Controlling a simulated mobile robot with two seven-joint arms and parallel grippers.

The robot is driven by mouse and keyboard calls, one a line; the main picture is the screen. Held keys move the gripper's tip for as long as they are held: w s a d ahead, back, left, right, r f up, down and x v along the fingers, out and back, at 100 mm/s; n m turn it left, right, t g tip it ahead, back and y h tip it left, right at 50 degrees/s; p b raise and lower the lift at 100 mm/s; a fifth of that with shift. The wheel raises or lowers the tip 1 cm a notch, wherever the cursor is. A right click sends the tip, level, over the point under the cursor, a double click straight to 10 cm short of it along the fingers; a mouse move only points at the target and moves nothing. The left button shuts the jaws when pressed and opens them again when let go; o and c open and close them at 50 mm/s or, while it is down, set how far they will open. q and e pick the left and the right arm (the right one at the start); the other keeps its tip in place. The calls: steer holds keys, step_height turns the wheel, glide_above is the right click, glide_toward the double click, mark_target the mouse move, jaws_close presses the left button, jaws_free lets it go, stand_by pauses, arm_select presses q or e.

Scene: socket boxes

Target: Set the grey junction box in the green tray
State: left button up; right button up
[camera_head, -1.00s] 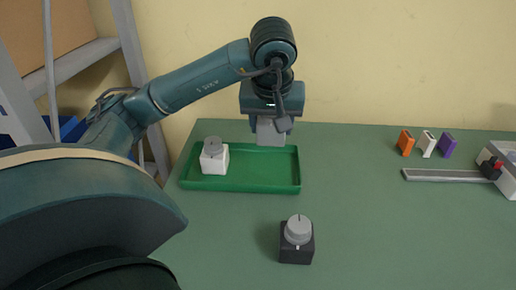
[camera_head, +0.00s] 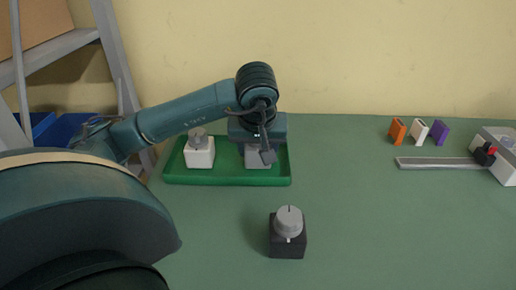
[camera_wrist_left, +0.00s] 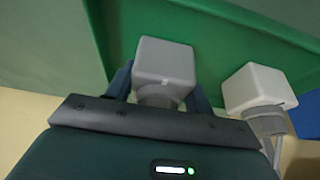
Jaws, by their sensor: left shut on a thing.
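The grey junction box (camera_head: 258,158) is held in my left gripper (camera_head: 258,143), low over the right part of the green tray (camera_head: 230,181). In the left wrist view the box (camera_wrist_left: 165,60) sits between the two fingers of the gripper (camera_wrist_left: 160,90), with its grey knob end towards the palm. The green tray wall (camera_wrist_left: 98,35) runs behind it there. I cannot tell whether the box touches the tray floor. My right gripper is not in view.
A white box with a grey knob (camera_head: 199,157) stands in the tray's left part. A black box with a grey knob (camera_head: 287,240) stands in front on the green table.

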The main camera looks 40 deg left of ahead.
arm_select(q)
steer(key=shift+f, duration=0.1)
steer(key=o, duration=1.1)
steer(key=shift+c, duration=0.2)
